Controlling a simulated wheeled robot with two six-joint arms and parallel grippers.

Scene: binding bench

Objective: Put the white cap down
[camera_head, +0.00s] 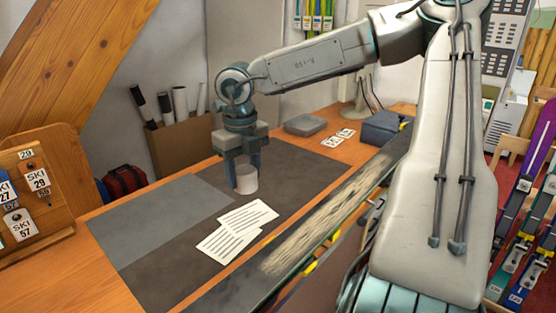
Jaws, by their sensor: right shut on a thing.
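The white cap (246,183) is a small pale cylinder between the fingers of my right gripper (242,172). The gripper points down and is shut on the cap. The cap is at or just above the dark mat (150,262) on the bench; I cannot tell whether it touches. Two printed sheets (237,230) lie on the mat just in front of the cap. My left gripper is not in view.
A ski (325,225) lies along the bench's front edge. A grey block (305,125), small white cards (339,137) and a dark blue box (381,128) stand at the back right. A tag board (62,185) is at the left. The mat's left part is clear.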

